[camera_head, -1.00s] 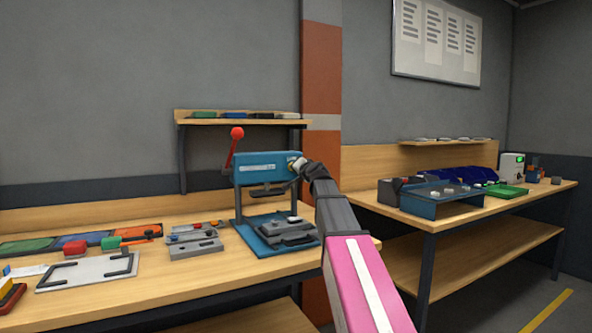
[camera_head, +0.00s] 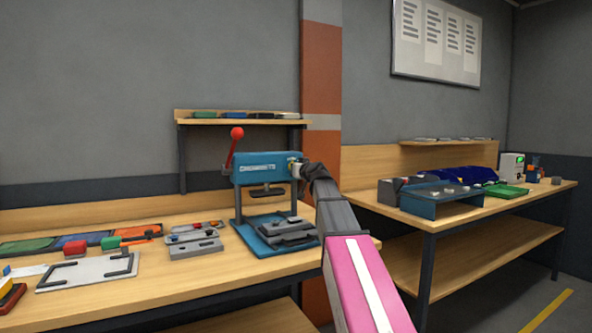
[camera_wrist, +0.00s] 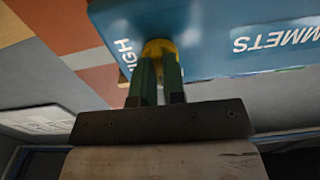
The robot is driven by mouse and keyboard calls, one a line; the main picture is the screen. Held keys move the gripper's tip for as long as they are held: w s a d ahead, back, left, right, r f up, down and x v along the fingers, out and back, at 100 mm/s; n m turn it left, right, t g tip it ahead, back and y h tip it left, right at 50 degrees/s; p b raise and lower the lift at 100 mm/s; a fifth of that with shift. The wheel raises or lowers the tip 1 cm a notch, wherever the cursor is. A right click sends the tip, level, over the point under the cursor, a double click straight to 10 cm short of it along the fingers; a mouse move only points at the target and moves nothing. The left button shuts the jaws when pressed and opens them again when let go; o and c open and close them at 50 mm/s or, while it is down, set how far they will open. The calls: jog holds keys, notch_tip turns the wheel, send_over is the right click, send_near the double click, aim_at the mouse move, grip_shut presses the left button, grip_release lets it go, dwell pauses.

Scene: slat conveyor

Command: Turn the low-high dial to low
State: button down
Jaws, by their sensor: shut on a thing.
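The low-high dial is a round yellow knob (camera_wrist: 160,48) on the face of the blue press head (camera_wrist: 215,30). In the wrist view my gripper (camera_wrist: 158,68) has its two green fingers shut on the knob. The letters "IGH" show just left of the knob; the low mark cannot be seen. In the head view the blue press head (camera_head: 258,168) stands on the left bench, and my gripper (camera_head: 296,168) reaches its right end. The dial is mostly hidden there by my gripper.
A red-knobbed lever (camera_head: 236,134) rises at the press's left. A grey fixture (camera_head: 285,232) lies on the blue press base below the head. Grey blocks, a white tray (camera_head: 85,271) and coloured mats fill the bench to the left. A second bench (camera_head: 470,212) stands at right.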

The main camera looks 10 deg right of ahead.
jog(key=shift+n, duration=0.3)
dwell(0.4)
jog(key=c, duration=1.2)
grip_release()
jog(key=shift+s, duration=0.1)
jog(key=v, duration=1)
jog(key=shift+s+d, duration=0.15)
jog(key=shift+s, duration=0.2)
